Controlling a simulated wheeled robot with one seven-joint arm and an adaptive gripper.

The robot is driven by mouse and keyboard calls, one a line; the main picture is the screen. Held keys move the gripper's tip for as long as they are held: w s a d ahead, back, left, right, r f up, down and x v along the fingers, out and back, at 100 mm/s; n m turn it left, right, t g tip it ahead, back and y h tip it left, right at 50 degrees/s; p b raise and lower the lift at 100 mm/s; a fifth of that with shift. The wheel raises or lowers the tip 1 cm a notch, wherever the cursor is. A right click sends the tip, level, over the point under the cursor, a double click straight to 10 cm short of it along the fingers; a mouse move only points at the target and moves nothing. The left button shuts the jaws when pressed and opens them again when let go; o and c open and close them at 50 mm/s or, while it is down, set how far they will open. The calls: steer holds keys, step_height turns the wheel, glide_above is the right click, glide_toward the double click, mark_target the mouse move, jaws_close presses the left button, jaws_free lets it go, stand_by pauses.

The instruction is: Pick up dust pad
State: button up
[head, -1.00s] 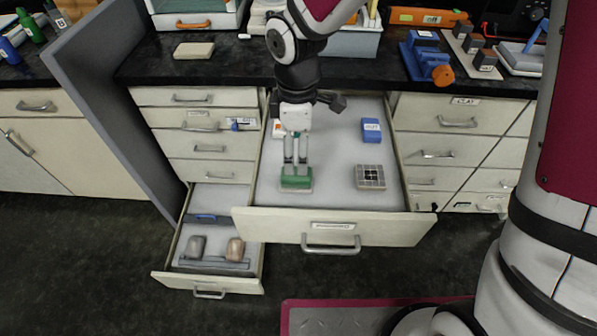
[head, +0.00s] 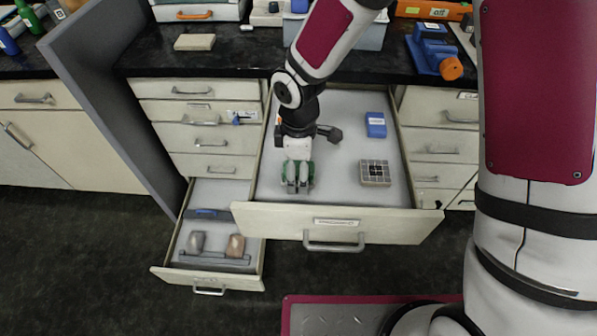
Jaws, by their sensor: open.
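A green block-like item (head: 311,174), which may be the dust pad, is in the large open drawer (head: 345,222), near its left front. My gripper (head: 298,187) is right over it, fingers pointing down and apart. The gripper hides most of the green item, and green shows only at the sides of the fingers. I cannot tell whether the fingers touch it. No label on it can be read.
The drawer also holds a blue box (head: 375,125) and a gridded square block (head: 375,173). A lower open drawer (head: 212,277) at left holds a grey lump (head: 196,242) and a brown lump (head: 235,246). A beige pad (head: 195,42) lies on the black counter.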

mark_target(298, 168)
steer(key=c, duration=1.4)
steer(key=shift+o, duration=0.2)
step_height(298, 168, up, 10)
steer(key=shift+r+p, duration=0.1)
steer(key=shift+p, duration=0.75)
